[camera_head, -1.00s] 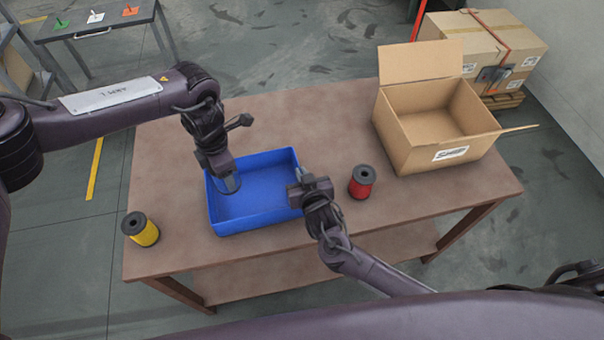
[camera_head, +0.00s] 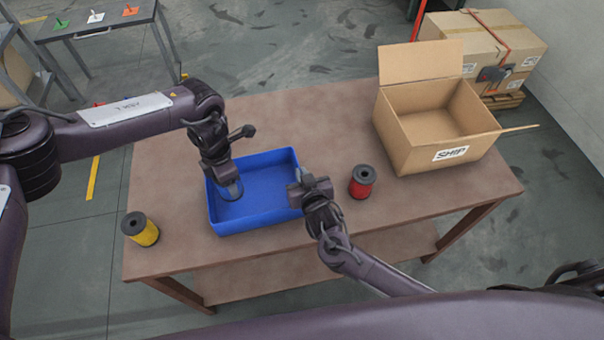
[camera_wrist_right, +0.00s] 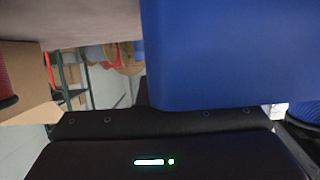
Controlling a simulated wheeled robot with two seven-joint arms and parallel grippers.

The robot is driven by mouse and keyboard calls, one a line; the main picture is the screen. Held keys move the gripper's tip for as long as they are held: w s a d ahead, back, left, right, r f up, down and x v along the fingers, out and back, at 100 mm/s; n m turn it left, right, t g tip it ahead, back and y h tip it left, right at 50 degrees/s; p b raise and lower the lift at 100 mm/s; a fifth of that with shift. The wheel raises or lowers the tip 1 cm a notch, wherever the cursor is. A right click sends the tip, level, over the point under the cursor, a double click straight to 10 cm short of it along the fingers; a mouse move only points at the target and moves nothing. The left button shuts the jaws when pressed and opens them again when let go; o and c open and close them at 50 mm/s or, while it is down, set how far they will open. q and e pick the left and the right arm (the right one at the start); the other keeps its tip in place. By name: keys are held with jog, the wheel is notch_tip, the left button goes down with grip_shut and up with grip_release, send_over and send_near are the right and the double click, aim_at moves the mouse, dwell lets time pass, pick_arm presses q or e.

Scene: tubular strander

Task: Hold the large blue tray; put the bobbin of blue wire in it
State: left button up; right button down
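The large blue tray (camera_head: 262,222) lies on the brown table. My right gripper (camera_head: 301,190) is at the tray's right wall and looks shut on it. In the right wrist view the tray's blue wall (camera_wrist_right: 230,55) fills the upper right, against the gripper. My left gripper (camera_head: 228,177) is over the left part of the tray, pointing down. It looks shut on the bobbin of blue wire (camera_head: 235,190), of which only a small grey and blue part shows below the fingers. Whether the bobbin touches the tray floor cannot be told.
A bobbin of yellow wire (camera_head: 140,229) stands left of the tray. A bobbin of red wire (camera_head: 362,182) stands close to my right gripper. An open cardboard box (camera_head: 437,125) is at the table's right. The tray's right half is empty.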

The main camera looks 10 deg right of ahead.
pick_arm(q)
jog(key=shift+f, duration=2.75)
jog(key=o, duration=1.3)
pick_arm(e)
jog(key=c, duration=1.5)
grip_release()
jog(key=shift+c, duration=0.2)
pick_arm(q)
notch_tip(320, 180, up, 12)
jog(key=shift+f, duration=0.1)
pick_arm(e)
jog(key=shift+s, duration=0.1)
